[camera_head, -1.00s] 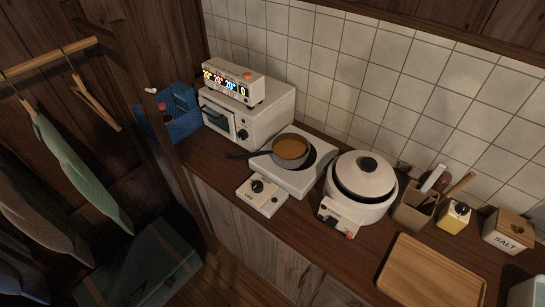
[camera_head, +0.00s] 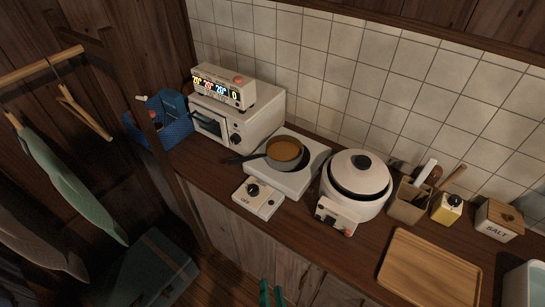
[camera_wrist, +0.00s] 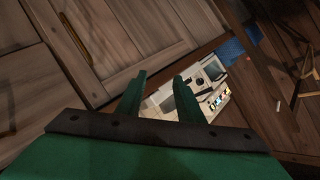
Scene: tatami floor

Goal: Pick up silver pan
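The silver pan (camera_head: 280,163) sits on the white stove plate (camera_head: 310,176), left of the middle of the counter. It is a small grey pan, brown inside, and its dark handle points left toward the white oven. My green gripper (camera_head: 272,294) shows at the bottom edge of the head view, low in front of the counter and well apart from the pan. In the wrist view my gripper (camera_wrist: 160,92) has its two green fingers spread with nothing between them. White appliances show small beyond the fingers there; I cannot clearly make out the pan among them.
A control box marked OFF (camera_head: 258,198) stands in front of the stove plate. A white oven (camera_head: 245,118) is at its left, a rice cooker (camera_head: 357,182) at its right. A wooden tray (camera_head: 430,268) lies farther right. Cabinet fronts (camera_head: 262,240) drop below the counter edge.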

